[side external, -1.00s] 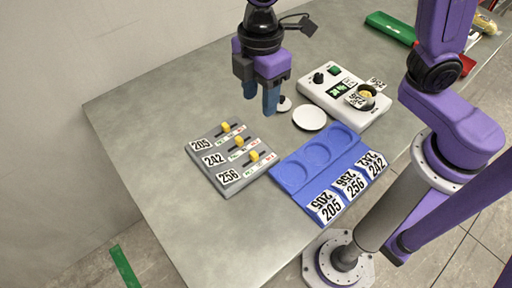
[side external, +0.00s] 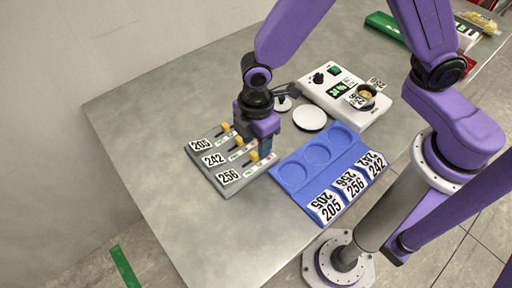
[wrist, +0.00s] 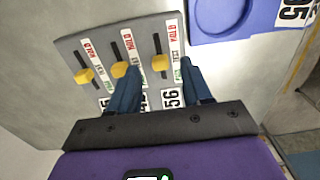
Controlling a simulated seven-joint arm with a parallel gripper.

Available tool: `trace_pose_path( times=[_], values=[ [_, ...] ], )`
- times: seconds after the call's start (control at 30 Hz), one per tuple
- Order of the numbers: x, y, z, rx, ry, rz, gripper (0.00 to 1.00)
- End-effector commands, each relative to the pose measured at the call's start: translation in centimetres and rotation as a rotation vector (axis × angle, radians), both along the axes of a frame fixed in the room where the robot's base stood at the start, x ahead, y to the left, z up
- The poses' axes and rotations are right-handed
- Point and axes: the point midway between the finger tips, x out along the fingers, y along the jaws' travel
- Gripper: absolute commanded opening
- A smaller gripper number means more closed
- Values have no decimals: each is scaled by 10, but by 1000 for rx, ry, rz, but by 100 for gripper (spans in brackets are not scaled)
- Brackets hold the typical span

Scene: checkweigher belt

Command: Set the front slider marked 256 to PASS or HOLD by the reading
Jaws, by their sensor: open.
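The grey slider panel (side external: 222,184) has three yellow knobs beside labels 205, 242 and 256. The 256 slider's knob (side external: 254,156) is the front one; in the wrist view its yellow knob (wrist: 160,64) lies between my fingertips, in the middle part of its slot. Red HOLD print is at the far end beside the slot, green print at the end near the label. My gripper (wrist: 160,68) is open over this knob; contact cannot be told. It also shows low over the panel in the side view (side external: 264,152). The green scale display (side external: 340,89) is too small to read.
A white scale (side external: 348,108) bears a cup (side external: 367,94) with yellowish contents. A blue tray (side external: 292,174) with round recesses and number labels lies right of the panel. A white disc (side external: 310,117) lies behind the tray. The table is clear left of the panel.

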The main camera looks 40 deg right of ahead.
Motion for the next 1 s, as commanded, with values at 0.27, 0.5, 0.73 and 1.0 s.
trace_pose_path(
  times=[0.27,0.5,0.73,1.0],
  values=[
    [0,0,-29,0,0,0,49],
    [0,0,-34,1,-1,-1,49],
    [0,0,-33,1,-1,0,26],
    [0,-1,-33,0,0,0,0]
  ],
)
